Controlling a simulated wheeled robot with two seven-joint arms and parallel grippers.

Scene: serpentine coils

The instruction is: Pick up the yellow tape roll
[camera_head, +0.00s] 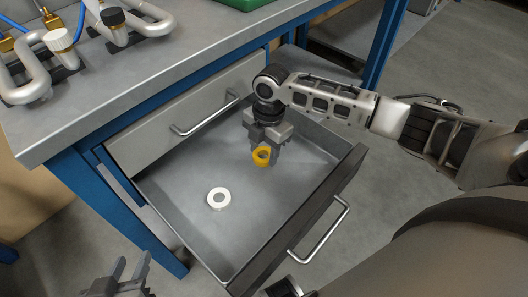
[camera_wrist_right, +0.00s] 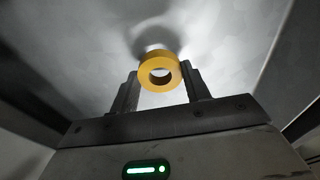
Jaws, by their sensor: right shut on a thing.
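The yellow tape roll (camera_head: 262,156) is between the fingertips of my right gripper (camera_head: 264,148), over the open drawer (camera_head: 180,205). In the right wrist view the yellow tape roll (camera_wrist_right: 159,71) sits between the two fingers of the right gripper (camera_wrist_right: 160,88), with its hole facing the camera. A shadow falls on the drawer floor beyond it. The gripper is shut on the roll. My left gripper (camera_head: 122,272) is at the bottom left, outside the drawer, with its two fingers apart and nothing between them.
A white tape roll (camera_head: 218,198) lies flat on the drawer floor, left of the yellow one. The drawer walls and its front handle (camera_head: 322,228) surround this space. A closed drawer (camera_head: 185,115) and the bench top (camera_head: 165,65) with coiled pipes (camera_head: 25,75) are behind.

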